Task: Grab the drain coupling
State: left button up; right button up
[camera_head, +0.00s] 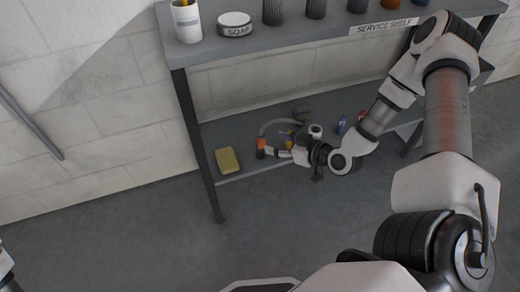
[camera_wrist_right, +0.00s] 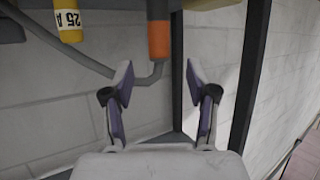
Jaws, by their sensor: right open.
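An orange sleeve with a dark end (camera_head: 261,145) stands on the lower shelf, joined to a curved grey hose; it looks like the drain coupling. In the right wrist view the orange sleeve (camera_wrist_right: 159,40) appears just beyond the fingertips, with the grey hose bending away from it. My right gripper (camera_head: 274,152) reaches in over the lower shelf beside it. Its two fingers (camera_wrist_right: 158,78) are spread apart with nothing between them. Only a sliver of my left arm shows at the lower left edge of the head view; its gripper is out of sight.
A yellow labelled part (camera_wrist_right: 68,22) is near the coupling. A yellow sponge (camera_head: 228,160) lies on the shelf's left end. Blue (camera_head: 341,124) and red (camera_head: 360,117) items stand farther right. The upper shelf (camera_head: 285,45) overhangs; its front leg (camera_head: 202,160) stands left of my gripper.

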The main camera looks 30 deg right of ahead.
aim_at(264, 141)
jog(key=b+x, duration=0.2)
jog(key=x, duration=0.1)
jog(key=f+b+x, duration=0.1)
jog(key=b+x, duration=0.2)
jog(key=x, duration=0.1)
jog(key=shift+s+d+b, duration=0.1)
jog(key=shift+b, duration=0.2)
jog(key=shift+w, duration=0.25)
jog(key=shift+r, duration=0.15)
grip_shut()
